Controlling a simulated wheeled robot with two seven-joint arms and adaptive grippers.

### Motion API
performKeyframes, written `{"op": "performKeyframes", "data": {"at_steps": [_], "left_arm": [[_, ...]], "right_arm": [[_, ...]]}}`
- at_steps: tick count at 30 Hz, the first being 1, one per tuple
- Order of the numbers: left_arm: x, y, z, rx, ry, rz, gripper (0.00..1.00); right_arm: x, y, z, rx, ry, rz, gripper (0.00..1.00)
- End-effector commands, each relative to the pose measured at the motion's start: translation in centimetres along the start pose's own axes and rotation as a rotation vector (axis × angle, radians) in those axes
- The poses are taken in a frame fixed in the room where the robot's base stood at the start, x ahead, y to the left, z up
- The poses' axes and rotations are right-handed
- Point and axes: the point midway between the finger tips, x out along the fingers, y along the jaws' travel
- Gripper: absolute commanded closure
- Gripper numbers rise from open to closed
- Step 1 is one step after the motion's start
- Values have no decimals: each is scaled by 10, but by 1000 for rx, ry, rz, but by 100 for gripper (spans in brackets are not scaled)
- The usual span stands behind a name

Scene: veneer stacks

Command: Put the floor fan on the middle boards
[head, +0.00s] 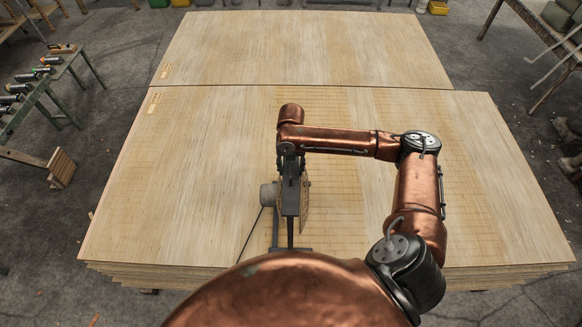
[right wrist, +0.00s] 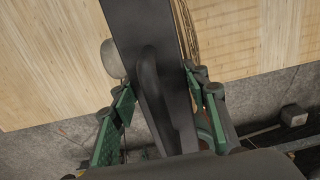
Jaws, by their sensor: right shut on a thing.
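The floor fan (head: 291,198) is dark grey, with a round grey motor (head: 268,194) on its left and its round guard seen nearly edge-on. It looks upright at the front edge of the nearer stack of boards (head: 160,200); I cannot tell whether its feet touch them. My right gripper (head: 290,158) is above the fan and shut on its top. In the right wrist view the green fingers (right wrist: 162,108) lie on both sides of the dark fan frame (right wrist: 143,40). A second stack of boards (head: 300,45) lies behind the nearer one. My left gripper is out of view.
A green bench with bottles (head: 35,90) stands at the left, and a wooden table (head: 545,45) at the right. A thin cord (head: 250,235) hangs from the fan's left side.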

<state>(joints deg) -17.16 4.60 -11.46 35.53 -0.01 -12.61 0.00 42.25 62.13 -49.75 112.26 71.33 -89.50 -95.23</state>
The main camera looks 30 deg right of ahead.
Motion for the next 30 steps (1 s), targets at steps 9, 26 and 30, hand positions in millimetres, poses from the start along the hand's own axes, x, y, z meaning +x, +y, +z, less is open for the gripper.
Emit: {"op": "performKeyframes", "data": {"at_steps": [9, 26, 30], "left_arm": [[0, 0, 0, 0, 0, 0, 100], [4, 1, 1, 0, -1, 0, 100], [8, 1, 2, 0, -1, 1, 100]], "right_arm": [[1, 0, 0, 0, 0, 0, 43], [-28, 0, 2, 0, -6, 1, 40], [-59, 0, 2, 1, -6, 1, 40]]}}
